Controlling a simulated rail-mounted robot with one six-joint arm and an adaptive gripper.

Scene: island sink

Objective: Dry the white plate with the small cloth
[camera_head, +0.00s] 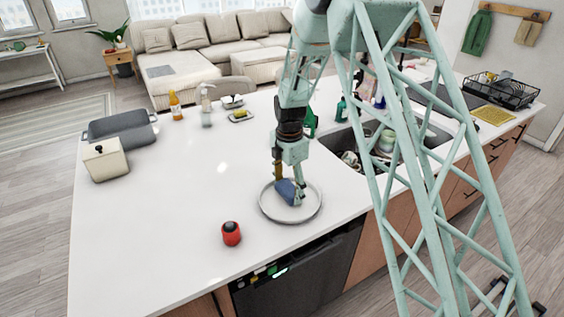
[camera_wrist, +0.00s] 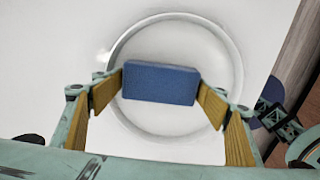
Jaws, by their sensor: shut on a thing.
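The white plate (camera_head: 307,214) lies on the island counter near its front edge, in front of the sink. In the wrist view its round rim (camera_wrist: 226,60) surrounds the cloth. A small blue cloth (camera_head: 288,193), shaped like a flat block, is between my fingers over the middle of the plate. In the wrist view the cloth (camera_wrist: 160,83) spans the gap between both fingertips. My gripper (camera_head: 286,184) points down and is shut on the cloth. The cloth looks to be at the plate's surface, but I cannot tell if it touches. Part of the plate is hidden by the cloth.
A red-and-black can-like object (camera_head: 231,233) stands left of the plate. The sink (camera_head: 345,150) with dishes is to the right, and a black dish rack (camera_head: 512,92) farther right. A grey pan (camera_head: 122,127) and cream pot (camera_head: 105,160) stand far left. The counter's left middle is clear.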

